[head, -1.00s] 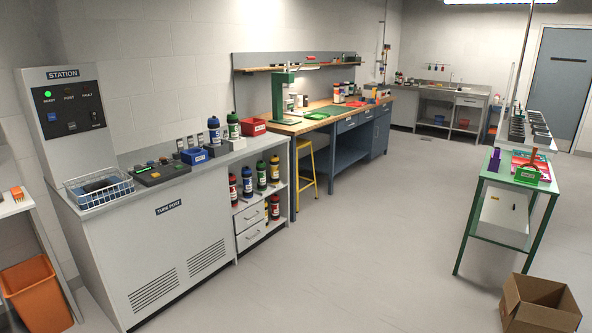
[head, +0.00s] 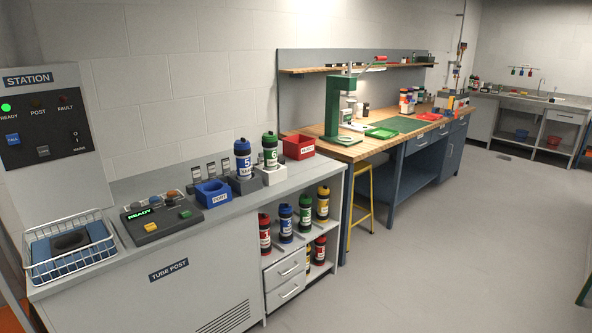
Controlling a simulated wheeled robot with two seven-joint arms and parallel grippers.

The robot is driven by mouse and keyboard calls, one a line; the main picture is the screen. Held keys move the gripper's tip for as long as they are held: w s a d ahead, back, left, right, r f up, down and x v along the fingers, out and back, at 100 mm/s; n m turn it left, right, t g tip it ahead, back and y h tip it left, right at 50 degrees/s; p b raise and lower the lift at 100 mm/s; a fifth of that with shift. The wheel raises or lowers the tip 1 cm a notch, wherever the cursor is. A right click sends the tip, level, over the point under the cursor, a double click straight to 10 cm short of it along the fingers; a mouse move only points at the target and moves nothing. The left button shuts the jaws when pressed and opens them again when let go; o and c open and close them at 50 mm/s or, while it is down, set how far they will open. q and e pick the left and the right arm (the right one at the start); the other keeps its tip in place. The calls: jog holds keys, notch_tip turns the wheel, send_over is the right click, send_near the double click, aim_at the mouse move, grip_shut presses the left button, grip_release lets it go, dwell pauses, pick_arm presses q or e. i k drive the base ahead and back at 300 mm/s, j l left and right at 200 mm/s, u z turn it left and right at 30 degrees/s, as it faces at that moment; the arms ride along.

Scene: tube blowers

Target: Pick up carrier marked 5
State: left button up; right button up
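The carrier marked 5 (head: 243,160) is a dark cylinder with a blue band and a white label. Neither of my grippers shows in the head view.
A wire basket (head: 70,250) and a button panel (head: 160,218) reading READY are on the counter's left. A red bin (head: 299,147) is right of carrier 6. Several carriers stand on shelves below. Floor in front is clear.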

aim_at(242, 153)
jog(key=i+u, duration=0.25)
jog(key=i, duration=0.15)
jog(key=i+l+u, duration=0.55)
jog(key=i, duration=0.2)
jog(key=i+j, duration=0.05)
jog(key=j, duration=0.05)
